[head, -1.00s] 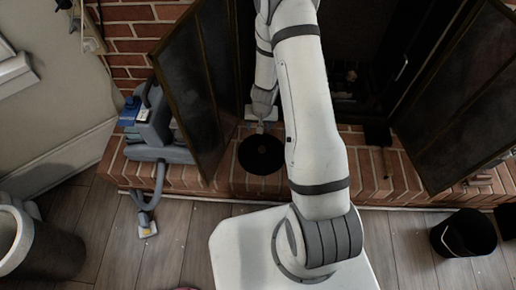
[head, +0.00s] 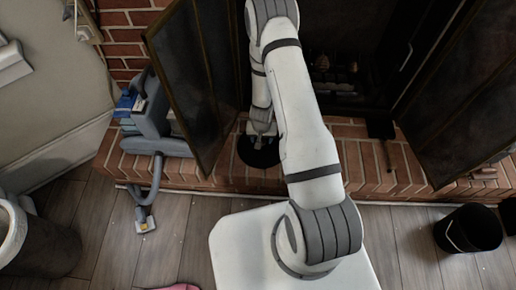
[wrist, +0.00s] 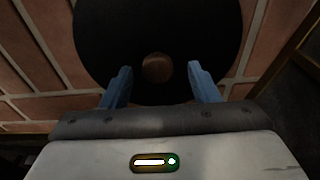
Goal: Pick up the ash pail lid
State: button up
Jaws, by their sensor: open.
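The ash pail lid is a black round disc with a small brown knob. In the head view the lid (head: 258,158) lies on the brick hearth, partly hidden by my arm's end. In the wrist view the lid (wrist: 110,35) fills the upper middle, and its knob (wrist: 157,67) shows between and just beyond my blue fingertips. My gripper (wrist: 158,75) is open, with one finger on each side of the knob's line and nothing held. In the head view my gripper (head: 262,135) is over the lid; its fingers are too small to make out there.
Open dark fireplace doors (head: 190,75) stand left and right (head: 460,100) of my arm. A grey-blue vacuum (head: 152,125) sits on the hearth at left. A black pail (head: 468,230) stands on the wood floor at right. A small shovel-like tool (head: 381,128) lies on the hearth.

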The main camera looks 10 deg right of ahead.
notch_tip(320, 180, down, 2)
jog(key=shift+w+f+b, duration=0.1)
jog(key=shift+w+b, duration=0.05)
jog(key=shift+b, duration=0.2)
jog(key=shift+c, duration=0.4)
jog(key=c, duration=1.1)
